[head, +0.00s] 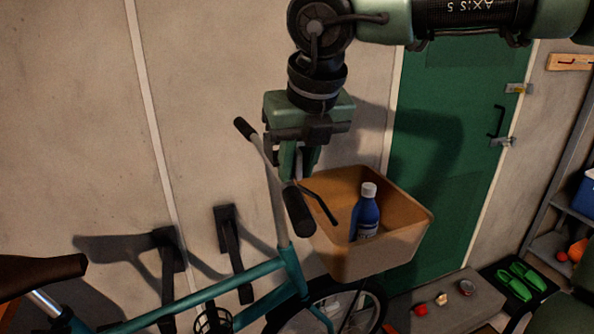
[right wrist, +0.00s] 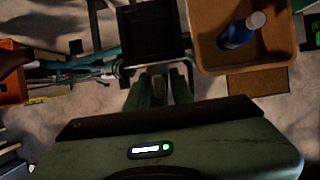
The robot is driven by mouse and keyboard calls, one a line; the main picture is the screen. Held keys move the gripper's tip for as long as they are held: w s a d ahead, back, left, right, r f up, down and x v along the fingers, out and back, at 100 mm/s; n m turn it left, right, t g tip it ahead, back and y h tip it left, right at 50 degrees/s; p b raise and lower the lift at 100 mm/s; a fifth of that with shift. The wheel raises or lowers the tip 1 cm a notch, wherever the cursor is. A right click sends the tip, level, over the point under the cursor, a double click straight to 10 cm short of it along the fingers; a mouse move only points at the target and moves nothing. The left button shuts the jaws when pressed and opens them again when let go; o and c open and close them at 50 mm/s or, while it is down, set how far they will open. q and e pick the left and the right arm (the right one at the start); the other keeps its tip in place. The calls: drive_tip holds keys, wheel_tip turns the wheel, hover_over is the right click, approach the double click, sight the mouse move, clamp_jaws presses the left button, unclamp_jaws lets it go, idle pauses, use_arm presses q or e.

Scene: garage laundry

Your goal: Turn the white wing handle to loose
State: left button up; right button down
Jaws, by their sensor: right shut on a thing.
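My right gripper (head: 298,168) reaches down from above, beside the bicycle's handlebar (head: 264,160) and at the left rim of the basket. Its fingers, also seen in the right wrist view (right wrist: 158,90), are shut on a small greyish part between them. The fingers cover most of this part. I cannot make out a wing shape, so I cannot tell whether it is the white wing handle or how it is turned. No other white wing handle shows clearly. My left gripper is in neither view.
The tan basket (head: 420,228) holds a blue bottle (head: 366,216) with a white cap, close right of the gripper. The teal bicycle frame (head: 205,296) and brown saddle (head: 40,272) stand below and left. Behind are a pale wall and a green door (head: 432,150).

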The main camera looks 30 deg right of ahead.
sight(297, 155)
drive_tip(key=shift+f+h, duration=0.15)
drive_tip(key=shift+h, duration=0.45)
drive_tip(key=shift+b, duration=0.3)
drive_tip(key=c, duration=1.5)
unclamp_jaws()
drive_tip(key=shift+s+a+r, duration=0.1)
drive_tip(key=shift+r, duration=0.3)
drive_tip(key=b+v, duration=0.1)
drive_tip(key=v, duration=0.6)
drive_tip(key=shift+a, duration=0.15)
